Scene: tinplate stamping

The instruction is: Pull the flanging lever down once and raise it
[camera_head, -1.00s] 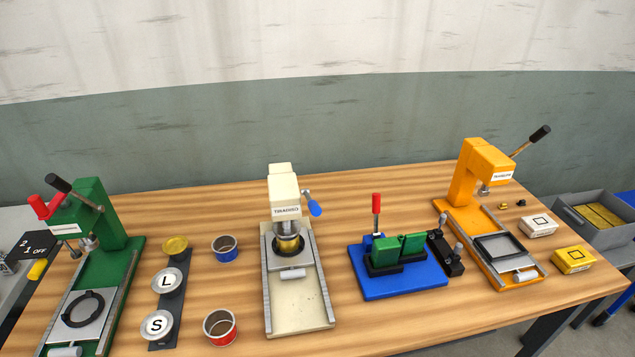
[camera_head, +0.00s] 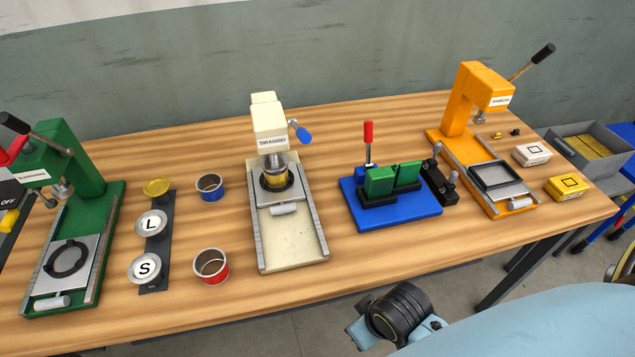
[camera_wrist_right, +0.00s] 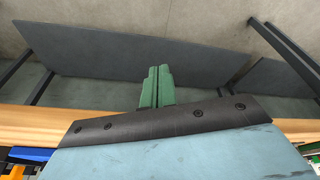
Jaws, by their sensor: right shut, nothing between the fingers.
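The cream press (camera_head: 270,128), with a label that seems to read TIRABORDO, stands mid-table in the head view. Its lever ends in a blue handle (camera_head: 301,133) on the right side of the head. The gripper itself cannot be made out in the head view, where my right arm enters at bottom right. My left gripper is in no view.
A green press (camera_head: 87,181) stands left and an orange press (camera_head: 461,99) right, both with dark-handled levers. A blue fixture (camera_head: 391,216) with an upright red handle (camera_head: 369,132) lies between cream and orange presses. Blue (camera_head: 210,187) and red (camera_head: 211,266) cans stand left of the cream press.

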